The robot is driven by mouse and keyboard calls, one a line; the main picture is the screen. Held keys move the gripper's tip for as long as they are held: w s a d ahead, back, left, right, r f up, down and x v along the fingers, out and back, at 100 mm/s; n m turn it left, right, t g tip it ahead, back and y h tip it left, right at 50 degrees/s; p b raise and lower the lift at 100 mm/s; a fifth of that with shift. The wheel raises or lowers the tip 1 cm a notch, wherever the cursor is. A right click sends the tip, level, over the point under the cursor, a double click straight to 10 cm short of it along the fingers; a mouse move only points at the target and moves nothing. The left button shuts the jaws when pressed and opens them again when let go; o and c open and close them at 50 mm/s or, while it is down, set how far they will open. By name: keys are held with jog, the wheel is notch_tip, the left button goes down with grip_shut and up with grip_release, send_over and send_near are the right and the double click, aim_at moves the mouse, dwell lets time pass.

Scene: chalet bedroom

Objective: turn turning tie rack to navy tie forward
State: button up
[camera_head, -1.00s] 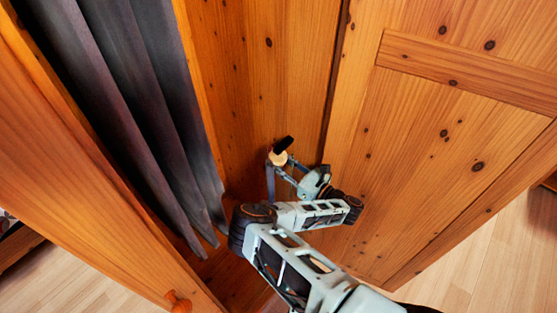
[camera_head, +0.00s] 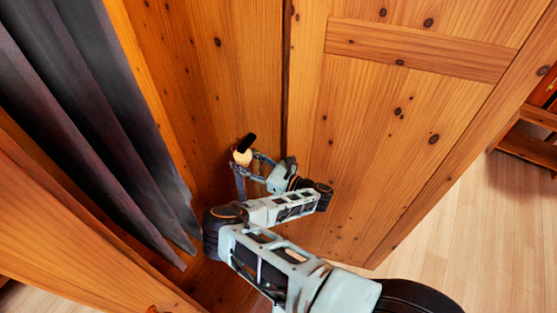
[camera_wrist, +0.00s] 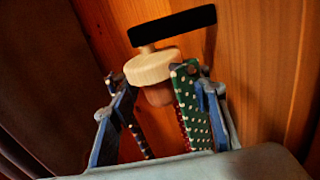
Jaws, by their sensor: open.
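The turning tie rack shows in the wrist view as a pale wooden disc (camera_wrist: 152,67) with a black bar (camera_wrist: 172,25) above it and a darker wooden part below. In the head view its pale disc (camera_head: 243,157) is small, inside the wardrobe. A green tie with white dots (camera_wrist: 190,105) hangs at its right. A red strip shows behind the green tie, and a dark dotted strip (camera_wrist: 138,138) hangs at the left; its exact colour is unclear. My gripper (camera_wrist: 152,76) is open, its fingers on either side of the rack. Contact cannot be told. It also shows in the head view (camera_head: 250,166).
Wooden wardrobe panels (camera_head: 215,80) stand close behind the rack. A panelled wooden door (camera_head: 390,130) is at the right. Dark hanging cloth (camera_head: 80,110) fills the left side. Open floor (camera_head: 470,230) lies at the lower right.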

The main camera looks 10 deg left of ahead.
jog(key=shift+m+b, duration=0.3)
jog(key=shift+b, duration=0.1)
jog(key=m+t+b, duration=0.1)
jog(key=t+h+b, duration=0.1)
jog(key=t, duration=0.1)
jog(key=shift+f+m+h, duration=0.15)
jog(key=shift+m+h, duration=0.15)
jog(key=shift+m, duration=0.1)
jog(key=m+t+h+b, duration=0.1)
jog(key=b, duration=0.2)
jog(key=shift+m+t+h, duration=0.3)
jog(key=shift+t, duration=0.1)
jog(key=shift+m+t+h+b, duration=0.3)
jog(key=shift+t+b, duration=0.1)
jog(key=shift+b, duration=0.5)
jog(key=m+t+h+b, duration=0.1)
jog(key=m+h+b, duration=0.1)
jog(key=b, duration=0.5)
jog(key=m+t+h+b, duration=0.2)
jog(key=h+b, duration=0.1)
jog(key=b, duration=0.5)
jog(key=shift+s+a+f+t+h, duration=0.1)
jog(key=shift+t+h, duration=0.2)
jog(key=shift+h, duration=0.1)
